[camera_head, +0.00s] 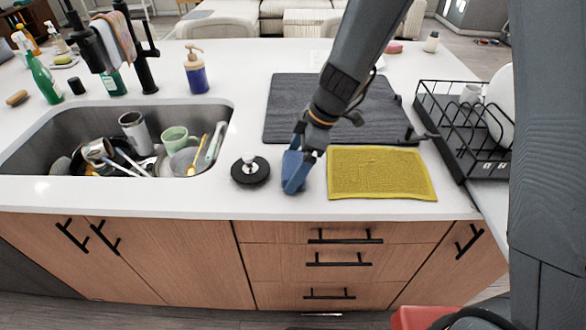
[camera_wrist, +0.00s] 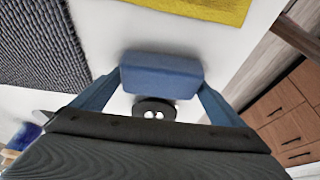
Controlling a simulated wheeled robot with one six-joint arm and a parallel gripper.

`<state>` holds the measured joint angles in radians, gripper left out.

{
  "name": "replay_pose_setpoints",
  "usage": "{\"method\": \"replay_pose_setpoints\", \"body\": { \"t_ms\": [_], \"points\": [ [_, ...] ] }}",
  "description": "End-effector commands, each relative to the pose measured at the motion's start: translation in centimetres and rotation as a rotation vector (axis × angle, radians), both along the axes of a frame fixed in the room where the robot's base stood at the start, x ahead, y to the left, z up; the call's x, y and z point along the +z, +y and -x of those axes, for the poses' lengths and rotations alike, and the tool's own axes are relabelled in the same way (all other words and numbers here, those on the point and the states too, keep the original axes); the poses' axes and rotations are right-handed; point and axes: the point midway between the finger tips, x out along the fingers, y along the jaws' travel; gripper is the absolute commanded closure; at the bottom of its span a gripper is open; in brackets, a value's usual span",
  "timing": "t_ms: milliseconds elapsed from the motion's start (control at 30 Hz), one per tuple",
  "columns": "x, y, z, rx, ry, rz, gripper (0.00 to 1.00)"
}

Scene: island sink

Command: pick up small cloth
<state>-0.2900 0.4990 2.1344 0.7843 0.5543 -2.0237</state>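A flat yellow cloth (camera_head: 380,172) lies on the white counter in front of the dark grey mat, and part of it shows at the top of the wrist view (camera_wrist: 200,8). My gripper (camera_head: 296,172) points down over the counter just left of the cloth, apart from it in the picture. In the wrist view, blue fingers run along both sides to a blue block-like part (camera_wrist: 162,76) spanning between them. Nothing yellow is between the fingers.
A black round lid with a knob (camera_head: 250,170) lies just left of my gripper. The sink (camera_head: 40,140) holds cups and utensils at the left. The dark mat (camera_head: 290,105) lies behind. A black dish rack (camera_head: 445,125) stands right of the cloth. The counter's front edge is close.

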Motion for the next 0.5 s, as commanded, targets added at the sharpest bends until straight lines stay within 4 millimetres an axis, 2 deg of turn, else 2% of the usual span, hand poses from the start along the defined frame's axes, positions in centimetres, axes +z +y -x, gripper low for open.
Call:
{"method": "replay_pose_setpoints", "body": {
  "t_ms": [33, 100, 367, 500],
  "points": [
    [0.01, -0.01, 0.01, 0.0, 0.0, 0.0, 0.24],
    [0.02, -0.01, 0.0, 0.0, 0.0, 0.0, 0.32],
    [0.17, 0.01, -0.03, 0.0, -0.001, 0.0, 0.32],
    [0.93, 0.04, -0.08, -0.001, -0.002, -0.002, 0.32]
  ]
}}
